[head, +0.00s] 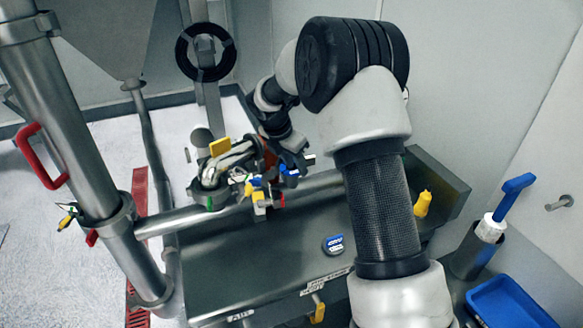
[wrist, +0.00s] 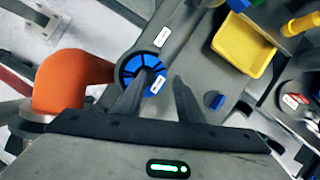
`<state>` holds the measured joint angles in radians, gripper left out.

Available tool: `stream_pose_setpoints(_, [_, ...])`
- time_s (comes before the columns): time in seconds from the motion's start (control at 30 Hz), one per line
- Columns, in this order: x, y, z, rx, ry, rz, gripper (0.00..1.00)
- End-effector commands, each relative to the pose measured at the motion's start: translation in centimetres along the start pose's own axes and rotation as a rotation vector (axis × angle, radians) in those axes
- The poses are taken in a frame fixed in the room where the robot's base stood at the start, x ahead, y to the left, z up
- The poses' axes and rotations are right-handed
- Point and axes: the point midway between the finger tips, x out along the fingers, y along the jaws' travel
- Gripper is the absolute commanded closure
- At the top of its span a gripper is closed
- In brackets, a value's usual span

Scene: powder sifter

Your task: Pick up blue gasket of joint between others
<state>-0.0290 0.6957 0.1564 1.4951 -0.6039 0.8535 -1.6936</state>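In the wrist view, a round dark part with blue segments (wrist: 143,68) lies just beyond the left fingertip, partly hidden by it. I cannot tell for sure that it is the blue gasket. My gripper (wrist: 160,80) is open, its two dark fingers apart with nothing held between them. In the head view, a small round blue-and-white piece (head: 333,244) lies on the grey table, apart from my arm. My gripper end is crowded by colourful small parts there, so its fingers do not show clearly.
An orange curved pipe (wrist: 72,78) stands close at left in the wrist view; a yellow tray (wrist: 243,45) lies at upper right. In the head view, a blue tray (head: 510,302) and a blue-handled brush (head: 510,200) stand at right. The grey table (head: 255,270) is mostly bare in front.

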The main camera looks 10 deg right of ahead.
Motion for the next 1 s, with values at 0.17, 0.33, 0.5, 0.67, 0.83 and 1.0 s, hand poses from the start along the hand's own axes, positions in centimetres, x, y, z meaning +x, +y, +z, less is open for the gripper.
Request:
stream_pose_setpoints(0.17, [0.4,0.1,0.1,0.001,-0.001,0.003,0.66])
stream_pose_setpoints(0.33, [0.4,0.0,0.0,0.001,-0.001,0.002,0.83])
stream_pose_setpoints(0.5, [0.4,0.0,0.0,0.000,0.000,0.002,1.00])
stream_pose_setpoints(0.67, [0.4,0.0,0.0,0.000,0.000,0.002,1.00])
stream_pose_setpoints(0.83, [0.3,0.1,0.0,0.000,0.000,0.002,1.00])
stream_pose_setpoints(1.0, [-1.1,0.1,0.7,0.001,-0.002,0.004,1.00])
